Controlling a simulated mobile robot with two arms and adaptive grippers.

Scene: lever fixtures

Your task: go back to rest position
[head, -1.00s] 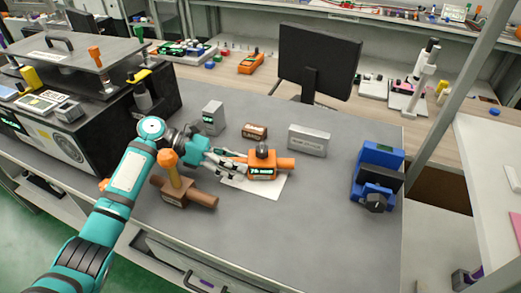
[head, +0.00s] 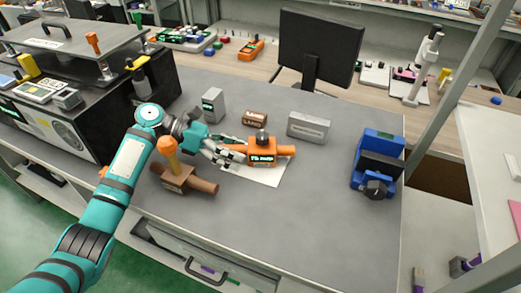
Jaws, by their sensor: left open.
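My left arm comes in from the left over the grey bench (head: 320,225). My left gripper (head: 236,155) is open, just left of the orange device (head: 262,155) with a dark knob and a lit display, which sits on a white sheet (head: 262,177). Whether the fingertips touch the device I cannot tell. A brown lever fixture (head: 184,182) with an orange ball-topped lever stands in front of the gripper, close to my arm. My right gripper is not in view.
Behind are a grey box (head: 213,105), a brown block (head: 255,117) and a silver box (head: 308,127). A blue device (head: 376,165) stands at the right. A black machine (head: 75,110) fills the left. The bench's front middle is clear.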

